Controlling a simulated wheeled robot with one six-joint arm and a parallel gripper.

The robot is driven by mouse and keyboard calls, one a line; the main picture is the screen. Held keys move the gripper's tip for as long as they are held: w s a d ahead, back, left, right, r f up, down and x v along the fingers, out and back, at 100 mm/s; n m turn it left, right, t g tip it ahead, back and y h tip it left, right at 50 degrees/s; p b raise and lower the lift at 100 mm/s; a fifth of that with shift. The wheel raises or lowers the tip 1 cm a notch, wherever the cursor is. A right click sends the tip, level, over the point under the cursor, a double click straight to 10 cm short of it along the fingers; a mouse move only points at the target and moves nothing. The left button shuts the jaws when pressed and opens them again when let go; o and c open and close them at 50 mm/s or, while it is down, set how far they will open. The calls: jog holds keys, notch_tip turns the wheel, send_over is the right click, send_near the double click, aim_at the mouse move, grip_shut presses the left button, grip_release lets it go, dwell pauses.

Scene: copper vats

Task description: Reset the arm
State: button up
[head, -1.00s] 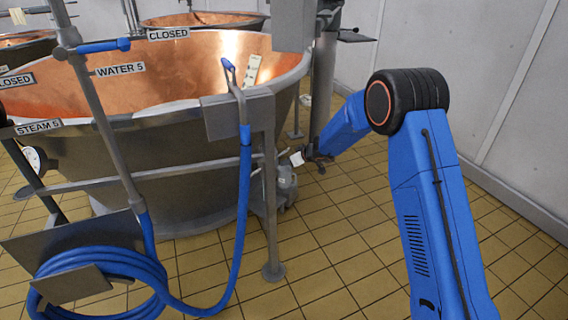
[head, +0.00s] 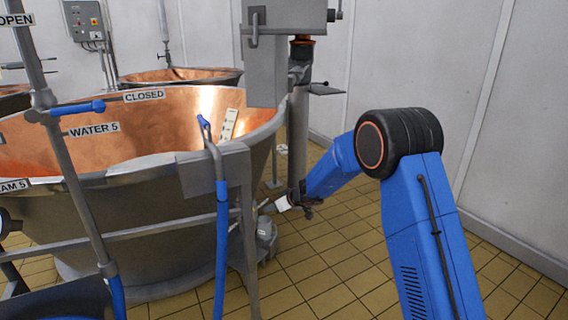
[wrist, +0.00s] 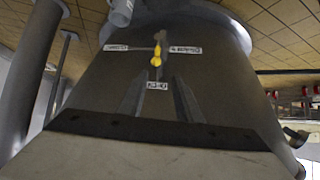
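My blue arm reaches forward at the right of the head view, bent at a black joint. My gripper (head: 288,203) is at its far end, low beside the outlet of the copper vat (head: 150,125). I cannot tell whether the gripper touches anything.
A grey post with a box (head: 275,60) stands behind my gripper. A blue hose (head: 222,250) hangs on the vat's frame, near a water pipe (head: 75,150). A second copper vat (head: 190,77) is further back. Tiled floor (head: 325,270) is free around my arm, up to the white wall (head: 410,70).

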jog(key=s+d+r+g, duration=0.1)
jog(key=s+d+r, duration=0.3)
jog(key=s+r, duration=0.3)
jog(key=s+d+r, duration=0.3)
jog(key=s+r, duration=0.1)
jog(key=r, duration=0.4)
jog(key=s+d+r+m, duration=0.1)
jog(key=s+d+r, duration=0.3)
jog(key=s, duration=0.3)
jog(key=s+d+r+m, duration=0.1)
jog(key=s+d+r, duration=0.2)
jog(key=s+d, duration=0.3)
jog(key=s+d+f+m+h, duration=0.1)
jog(key=s+d+m+h, duration=0.1)
jog(key=s+d, duration=0.5)
jog(key=s+d+m+h, duration=0.3)
jog(key=s+d, duration=0.4)
jog(key=s, duration=0.9)
jog(key=s+d+f+m+g+h, duration=0.1)
jog(key=s+d+m+h, duration=0.1)
jog(key=s+d, duration=0.6)
jog(key=s, duration=0.4)
jog(key=shift+f+m+h, duration=0.3)
jog(key=shift+f+h, duration=0.05)
jog(key=shift+h, duration=0.05)
